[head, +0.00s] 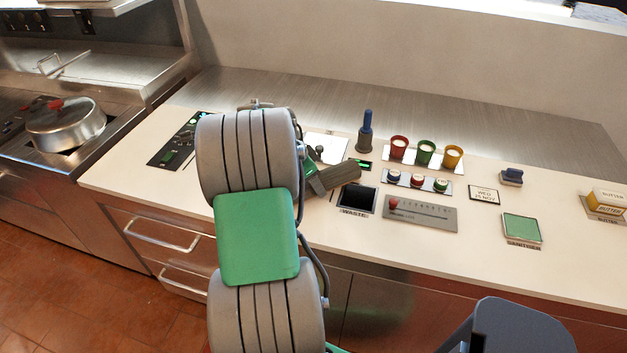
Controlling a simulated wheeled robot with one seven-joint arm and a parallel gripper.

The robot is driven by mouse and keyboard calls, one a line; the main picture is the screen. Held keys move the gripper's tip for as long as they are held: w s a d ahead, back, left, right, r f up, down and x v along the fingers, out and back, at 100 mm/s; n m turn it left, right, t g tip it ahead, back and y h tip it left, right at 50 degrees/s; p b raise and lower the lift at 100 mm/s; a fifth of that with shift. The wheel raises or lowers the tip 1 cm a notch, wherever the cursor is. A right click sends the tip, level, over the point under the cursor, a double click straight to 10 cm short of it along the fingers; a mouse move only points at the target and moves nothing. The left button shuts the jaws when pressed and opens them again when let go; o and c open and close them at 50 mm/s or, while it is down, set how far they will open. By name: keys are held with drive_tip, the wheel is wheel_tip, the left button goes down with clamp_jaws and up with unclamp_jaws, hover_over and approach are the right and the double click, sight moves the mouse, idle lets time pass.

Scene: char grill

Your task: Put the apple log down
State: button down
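A short grey-brown piece (335,176), which looks like the apple log, shows just right of my arm in the head view. It lies at a slant over the counter, left of the black square marked WASTE.
The white counter (560,270) holds a black WASTE square (357,199), a grey scale plate (420,213), coloured cups (425,153), a blue-handled tool (366,132), a green SANITISER pad (522,228) and a butter box (606,201). A lidded pot (65,124) stands on the stove at left.

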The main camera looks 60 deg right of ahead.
drive_tip(key=c, duration=0.9)
unclamp_jaws()
drive_tip(key=shift+f, duration=0.2)
drive_tip(key=shift+c, duration=0.2)
drive_tip(key=o, duration=0.5)
drive_tip(key=shift+c, duration=0.2)
drive_tip(key=shift+r, duration=0.15)
